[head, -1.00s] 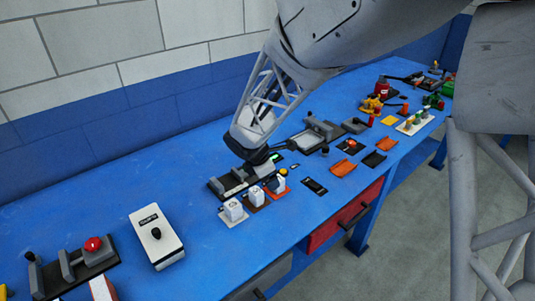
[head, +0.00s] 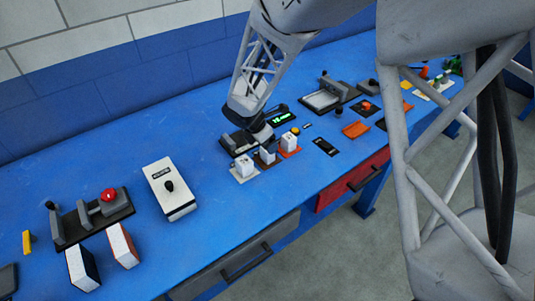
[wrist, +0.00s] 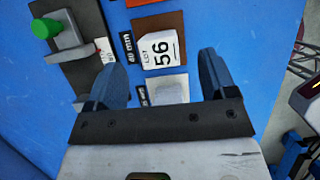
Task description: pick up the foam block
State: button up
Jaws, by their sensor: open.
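Several small white blocks stand on coloured pads in a row. One is on a white pad (head: 244,167), one on a brown pad, one on an orange pad. I cannot tell for certain which one is the foam block. In the head view my gripper (head: 262,132) hangs just above and behind the row.
A dark fixture with a green knob (wrist: 45,28) lies beside the row. A white box with a black knob (head: 170,188) and a clamp fixture with a red button (head: 108,196) stand left. Blue bench between is clear.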

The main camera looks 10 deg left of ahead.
jog(key=shift+w+d+f, duration=0.15)
jog(key=shift+f, duration=0.35)
jog(key=shift+a+x, duration=0.15)
jog(key=shift+x, duration=1.15)
jog(key=shift+a+x, duration=0.1)
jog(key=shift+x, duration=1.2)
jog(key=shift+f, duration=0.1)
jog(key=c, duration=1)
